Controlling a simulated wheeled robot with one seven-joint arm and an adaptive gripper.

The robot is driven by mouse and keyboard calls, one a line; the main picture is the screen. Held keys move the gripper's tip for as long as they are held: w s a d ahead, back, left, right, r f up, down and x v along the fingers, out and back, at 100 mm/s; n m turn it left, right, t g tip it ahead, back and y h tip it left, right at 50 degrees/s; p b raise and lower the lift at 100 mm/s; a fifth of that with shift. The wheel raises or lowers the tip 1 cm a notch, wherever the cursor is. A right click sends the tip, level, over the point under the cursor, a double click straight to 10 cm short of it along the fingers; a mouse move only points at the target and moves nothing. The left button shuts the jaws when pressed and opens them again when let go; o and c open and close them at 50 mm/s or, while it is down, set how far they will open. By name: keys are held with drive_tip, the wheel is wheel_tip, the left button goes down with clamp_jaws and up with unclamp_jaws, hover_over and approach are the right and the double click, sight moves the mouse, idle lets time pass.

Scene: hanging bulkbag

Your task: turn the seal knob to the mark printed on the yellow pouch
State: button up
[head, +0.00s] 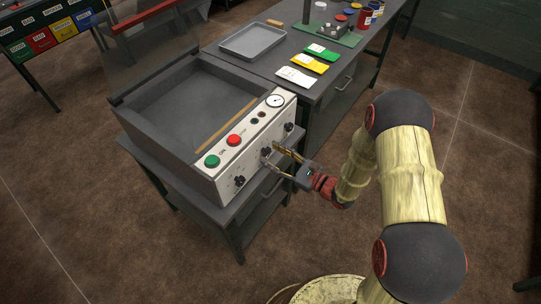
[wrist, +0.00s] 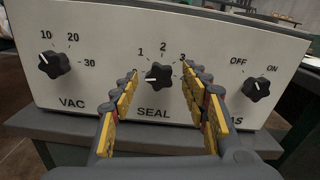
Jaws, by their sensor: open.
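The black seal knob (wrist: 158,76) is in the middle of the white panel, above the word SEAL, with 1, 2 and 3 printed around it. Its pale pointer line seems to point left. The knob also shows small in the head view (head: 266,151). My gripper (wrist: 161,80) is open, with yellow-padded fingers to the left and right of the knob; I cannot tell whether they touch it. The fingers hide part of the scale. In the head view my gripper (head: 271,156) is at the panel front. The yellow pouch (head: 309,63) lies on the bench; its printed mark is too small to read.
The VAC knob (wrist: 54,64) is left and the GAS knob (wrist: 256,89) right of the seal knob. The panel has a green button (head: 212,161), a red button (head: 234,140) and a gauge (head: 275,101). White (head: 297,77) and green (head: 321,51) pouches flank the yellow one.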

drive_tip(key=shift+w+a, duration=0.4)
drive_tip(key=shift+a, duration=0.1)
drive_tip(key=c, duration=0.3)
drive_tip(key=c, duration=0.8)
drive_tip(key=shift+c, duration=0.3)
